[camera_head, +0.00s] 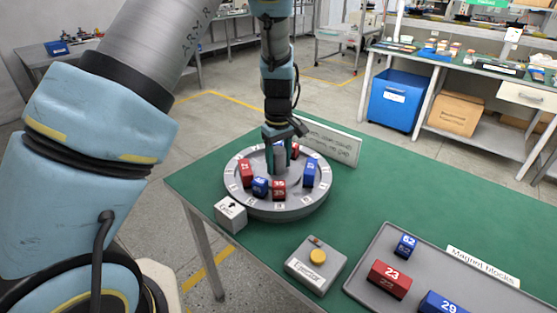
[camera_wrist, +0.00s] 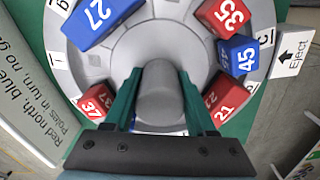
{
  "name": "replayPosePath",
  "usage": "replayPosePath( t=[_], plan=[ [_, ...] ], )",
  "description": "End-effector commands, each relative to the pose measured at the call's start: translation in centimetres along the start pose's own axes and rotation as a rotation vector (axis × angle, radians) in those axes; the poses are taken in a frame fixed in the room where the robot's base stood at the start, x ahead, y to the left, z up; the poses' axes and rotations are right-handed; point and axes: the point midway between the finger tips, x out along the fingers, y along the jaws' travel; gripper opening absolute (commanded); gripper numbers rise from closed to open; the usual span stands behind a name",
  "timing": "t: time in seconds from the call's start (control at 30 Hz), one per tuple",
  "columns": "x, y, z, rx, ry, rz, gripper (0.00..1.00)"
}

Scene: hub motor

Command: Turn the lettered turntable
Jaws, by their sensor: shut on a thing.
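The grey round turntable (camera_head: 236,196) stands on the green table and carries red and blue numbered blocks around its ring, with letter labels on its rim. In the wrist view, blue 27 (camera_wrist: 100,17), red 35 (camera_wrist: 226,14), blue 45 (camera_wrist: 239,55), red 21 (camera_wrist: 223,98) and red 37 (camera_wrist: 95,103) show. My gripper (camera_head: 279,160) points down over the middle, shut on the upright grey centre knob (camera_wrist: 158,92), one green finger on each side. A white cube (camera_head: 231,214) with an arrow and "Eject" (camera_wrist: 291,55) stands beside the rim. My gripper hides part of the ring.
A grey box with a yellow button (camera_head: 317,258) stands in front of the turntable. A grey tray (camera_head: 365,262) holds blocks 62, 23 and 29 at right. A white sign (camera_head: 333,143) stands behind the turntable. Green table between sign and tray is clear.

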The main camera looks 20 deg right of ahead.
Motion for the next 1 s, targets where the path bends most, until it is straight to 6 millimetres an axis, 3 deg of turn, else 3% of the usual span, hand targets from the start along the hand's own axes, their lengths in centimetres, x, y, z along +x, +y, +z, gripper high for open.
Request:
replayPosePath(
  t=[0.5, 1.0],
  plan=[
    [-0.2, 0.15, -0.2, -0.229, 0.004, 0.003, 0.0],
    [-0.16, 0.18, -0.25, -0.315, 0.004, 0.004, 0.0]
  ],
)
